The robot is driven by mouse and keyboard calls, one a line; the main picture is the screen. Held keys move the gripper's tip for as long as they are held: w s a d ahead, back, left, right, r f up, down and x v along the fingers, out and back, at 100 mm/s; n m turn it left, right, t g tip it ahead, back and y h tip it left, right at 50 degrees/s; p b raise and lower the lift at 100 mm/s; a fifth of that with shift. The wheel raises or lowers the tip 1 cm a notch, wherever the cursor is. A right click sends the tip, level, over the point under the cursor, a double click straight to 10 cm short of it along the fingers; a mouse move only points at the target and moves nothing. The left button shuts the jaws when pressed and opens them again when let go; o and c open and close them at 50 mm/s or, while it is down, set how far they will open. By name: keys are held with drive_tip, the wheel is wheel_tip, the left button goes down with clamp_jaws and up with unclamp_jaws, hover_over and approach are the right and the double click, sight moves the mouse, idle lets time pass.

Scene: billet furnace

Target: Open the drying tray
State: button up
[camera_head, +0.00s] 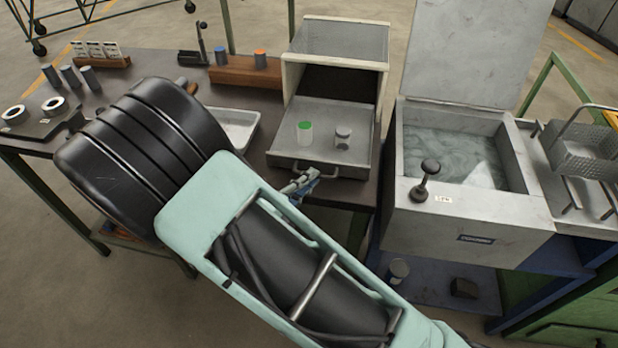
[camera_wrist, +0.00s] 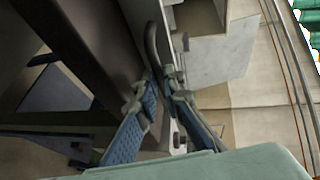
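The drying tray (camera_head: 362,153) is a grey, drawer-like tray that stands well out of the front of a pale box-shaped cabinet (camera_head: 286,75). A bar handle (camera_head: 327,176) is on its front face. My gripper (camera_head: 299,184) is at the left end of this handle. In the wrist view my gripper (camera_wrist: 161,76) has its two blue-padded fingers on either side of the handle (camera_wrist: 151,42). A gap shows between the fingers, but whether they press on the bar is unclear.
A bath of liquid (camera_head: 455,158) with a raised lid (camera_head: 470,50) stands to the right, with a wire basket (camera_head: 583,152) beyond it. A shallow metal pan (camera_head: 238,128) lies left of the tray, partly behind my arm. Floor lies in front of the bench.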

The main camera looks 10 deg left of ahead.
drive_tip(key=shift+o, duration=1)
drive_tip(key=shift+s+a, duration=0.1)
drive_tip(key=shift+s, duration=0.05)
drive_tip(key=v, duration=1.1)
drive_tip(key=shift+s+r, duration=0.2)
drive_tip(key=shift+s, duration=0.1)
drive_tip(key=shift+a, duration=0.1)
